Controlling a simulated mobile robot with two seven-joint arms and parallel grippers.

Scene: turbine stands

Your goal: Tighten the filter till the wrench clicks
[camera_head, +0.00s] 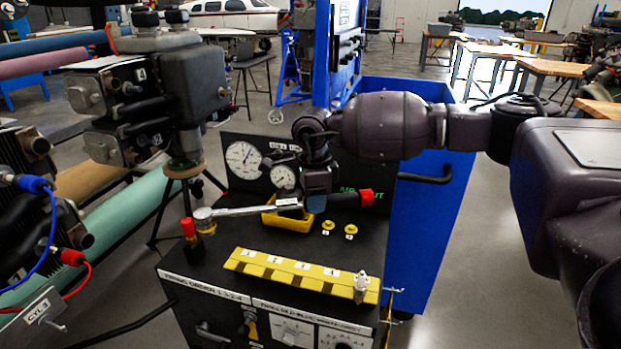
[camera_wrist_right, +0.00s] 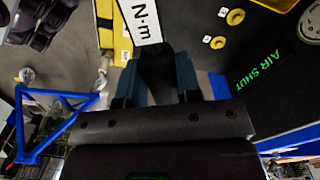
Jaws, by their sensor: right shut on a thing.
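My right gripper (camera_head: 319,186) comes in from the right and is shut on the torque wrench (camera_head: 262,207), near its black and red handle end. The wrench lies roughly level above the black cart top, its silver head to the left. The head is over a small brass-coloured part (camera_head: 205,226), which may be the filter; I cannot tell how well they are seated. In the right wrist view the wrench (camera_wrist_right: 143,20) shows its white "N·m" label, running up from between the fingers of my gripper (camera_wrist_right: 157,75). My left gripper is not in view.
A yellow numbered rack (camera_head: 300,272) lies along the cart front, with a spark plug (camera_head: 361,285) at its right end. A yellow tray (camera_head: 288,221) and two yellow rings (camera_head: 328,226) lie near the wrench. A red-topped part (camera_head: 189,230) stands left of its head. Gauges (camera_head: 244,160) stand behind.

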